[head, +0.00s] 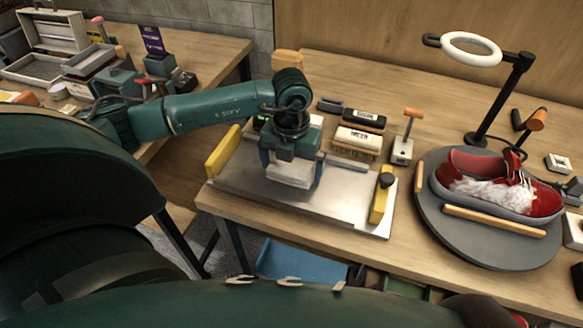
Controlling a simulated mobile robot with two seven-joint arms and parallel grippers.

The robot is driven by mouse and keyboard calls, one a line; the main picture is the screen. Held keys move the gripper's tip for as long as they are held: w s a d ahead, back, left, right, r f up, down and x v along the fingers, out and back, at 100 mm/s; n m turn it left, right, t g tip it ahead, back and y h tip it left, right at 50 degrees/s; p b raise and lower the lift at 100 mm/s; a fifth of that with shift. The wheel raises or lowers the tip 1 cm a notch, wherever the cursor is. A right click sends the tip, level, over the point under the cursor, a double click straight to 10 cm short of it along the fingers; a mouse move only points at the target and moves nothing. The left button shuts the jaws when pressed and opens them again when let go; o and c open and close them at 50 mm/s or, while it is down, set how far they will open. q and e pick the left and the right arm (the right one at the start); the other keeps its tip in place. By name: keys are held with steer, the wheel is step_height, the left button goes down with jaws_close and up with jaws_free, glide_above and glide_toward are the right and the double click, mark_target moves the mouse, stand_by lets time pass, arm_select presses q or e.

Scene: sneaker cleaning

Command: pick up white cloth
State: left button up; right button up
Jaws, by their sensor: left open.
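The white cloth (290,174) lies on the metal tray (345,208) on the workbench, as a small folded stack. My left gripper (292,180) points down over it with its jaws open, one finger on each side of the cloth. Whether the fingers touch the cloth cannot be told. The gripper body hides the cloth's far part. My right gripper is not in view.
Yellow blocks (382,195) stand at the tray's ends. Brushes (358,142) lie behind the tray. A red sneaker (480,188) with white foam sits on a grey turntable (485,250) at right, beside a ring lamp (471,48). A blue bin (300,262) is below.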

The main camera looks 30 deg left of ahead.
mark_target(292, 165)
arm_select(q)
steer(key=shift+c, duration=0.3)
steer(key=c, duration=0.6)
steer(key=shift+r, duration=0.1)
steer(key=shift+c, duration=0.2)
step_height(292, 165, up, 10)
steer(key=shift+f+b, duration=0.1)
steer(key=shift+b, duration=0.3)
